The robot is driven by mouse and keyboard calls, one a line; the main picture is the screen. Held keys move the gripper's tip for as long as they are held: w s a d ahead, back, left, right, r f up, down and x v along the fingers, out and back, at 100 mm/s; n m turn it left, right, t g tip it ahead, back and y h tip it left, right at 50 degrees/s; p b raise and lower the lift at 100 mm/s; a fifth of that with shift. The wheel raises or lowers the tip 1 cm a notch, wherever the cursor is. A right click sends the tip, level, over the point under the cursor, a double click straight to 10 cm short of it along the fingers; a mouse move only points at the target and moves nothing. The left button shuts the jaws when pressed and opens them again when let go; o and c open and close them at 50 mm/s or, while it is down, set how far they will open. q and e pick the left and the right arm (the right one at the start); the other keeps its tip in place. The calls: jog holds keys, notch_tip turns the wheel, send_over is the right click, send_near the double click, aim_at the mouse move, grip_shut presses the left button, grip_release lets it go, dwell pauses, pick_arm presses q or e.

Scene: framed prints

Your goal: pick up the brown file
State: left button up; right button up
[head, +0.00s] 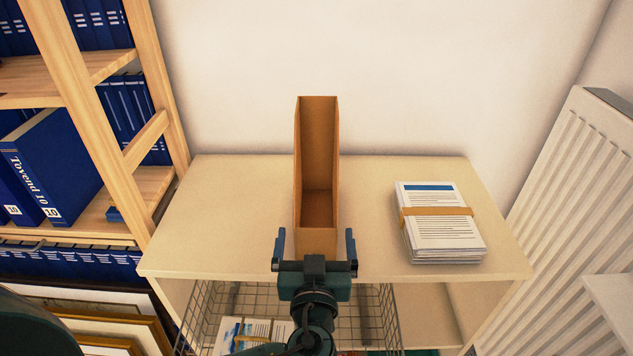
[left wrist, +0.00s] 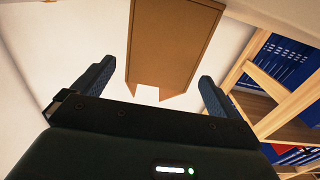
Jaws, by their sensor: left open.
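The brown file (head: 318,215) is an open-topped upright holder standing on the pale shelf unit's top (head: 230,215), near its middle. My left gripper (head: 316,245) is open at the file's near end, with one finger on either side of its front in the head view. In the left wrist view the file (left wrist: 172,45) shows between and beyond the two fingers (left wrist: 152,85). The fingers are apart from each other, and I cannot tell whether either touches the file. My right gripper is not in view.
A banded paper stack (head: 440,225) lies to the right of the file. A wooden bookshelf (head: 110,140) with blue binders stands at the left, and a white radiator (head: 580,190) at the right. A wire basket (head: 365,315) sits below the top. The top left of the file is clear.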

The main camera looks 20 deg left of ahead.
pick_arm(q)
jog(key=shift+p+x, duration=0.45)
jog(key=shift+x, duration=2.6)
jog(key=shift+f, duration=0.1)
jog(key=shift+c, duration=0.5)
jog(key=c, duration=1.1)
